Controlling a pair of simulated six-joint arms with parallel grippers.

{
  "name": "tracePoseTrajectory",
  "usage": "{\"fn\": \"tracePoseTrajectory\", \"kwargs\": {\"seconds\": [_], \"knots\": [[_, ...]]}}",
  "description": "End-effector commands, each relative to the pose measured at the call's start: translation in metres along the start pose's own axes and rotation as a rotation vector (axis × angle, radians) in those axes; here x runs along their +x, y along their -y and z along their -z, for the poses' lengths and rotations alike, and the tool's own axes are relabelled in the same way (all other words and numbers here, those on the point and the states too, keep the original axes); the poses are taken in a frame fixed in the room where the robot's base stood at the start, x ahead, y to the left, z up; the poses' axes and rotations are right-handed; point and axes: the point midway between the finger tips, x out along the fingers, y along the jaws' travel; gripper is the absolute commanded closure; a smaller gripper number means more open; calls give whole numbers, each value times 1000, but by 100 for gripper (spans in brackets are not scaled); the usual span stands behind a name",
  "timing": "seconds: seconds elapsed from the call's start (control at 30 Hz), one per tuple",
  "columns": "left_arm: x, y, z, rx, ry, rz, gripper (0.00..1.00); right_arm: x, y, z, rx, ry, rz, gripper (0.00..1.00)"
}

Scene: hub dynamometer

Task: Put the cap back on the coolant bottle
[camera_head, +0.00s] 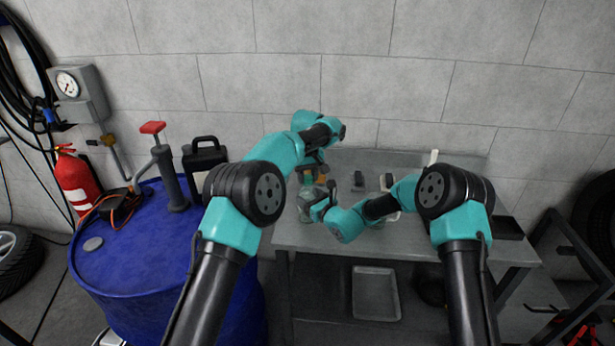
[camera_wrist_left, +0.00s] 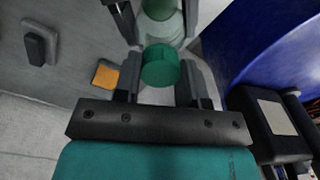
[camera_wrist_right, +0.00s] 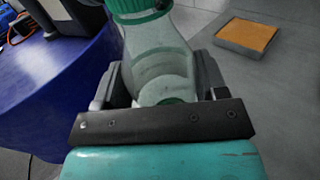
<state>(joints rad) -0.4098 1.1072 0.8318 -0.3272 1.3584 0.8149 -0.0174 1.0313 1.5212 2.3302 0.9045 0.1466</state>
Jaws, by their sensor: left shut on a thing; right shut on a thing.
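The coolant bottle (camera_wrist_right: 160,60) is clear with a pale greenish tint and stands about upright in the right wrist view. My right gripper (camera_wrist_right: 158,80) is shut on its body, with one finger on each side. The green cap (camera_wrist_left: 160,66) is between the fingers of my left gripper (camera_wrist_left: 160,80), which is shut on it. The bottle (camera_wrist_left: 160,12) lies just beyond the cap in that view. In the right wrist view the cap (camera_wrist_right: 138,8) is at the bottle's mouth, cut by the frame edge; I cannot tell whether it is seated. In the head view the arms partly hide the bottle (camera_head: 305,203).
A blue drum (camera_head: 150,260) stands left of the grey workbench (camera_head: 420,245). A black jug (camera_head: 203,160) and a hand pump (camera_head: 168,175) are on the drum. An orange pad (camera_wrist_right: 248,34) lies close to the bottle. The bench front is mostly clear.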

Motion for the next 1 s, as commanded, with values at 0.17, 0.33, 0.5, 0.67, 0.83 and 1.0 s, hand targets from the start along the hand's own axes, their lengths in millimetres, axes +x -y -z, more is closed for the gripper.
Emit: {"fn": "tracePoseTrajectory", "kwargs": {"seconds": [0.17, 0.33, 0.5, 0.67, 0.83, 1.0], "knots": [[0, 0, 0, 234, 0, 0, 90, 0, 0, 0, 0, 0, 0, 100], [0, 0, 0, 459, 0, 0, 90, 0, 0, 0, 0, 0, 0, 100], [0, 0, 0, 685, 0, 0, 90, 0, 0, 0, 0, 0, 0, 100], [1, 0, 0, 896, 0, 0, 90, 0, 0, 0, 0, 0, 0, 100], [1, 0, 0, 1121, 1, 0, 90, 0, 0, 0, 0, 0, 0, 100], [1, 0, 0, 1204, 1, 0, 90, 0, 0, 0, 0, 0, 0, 100]]}}
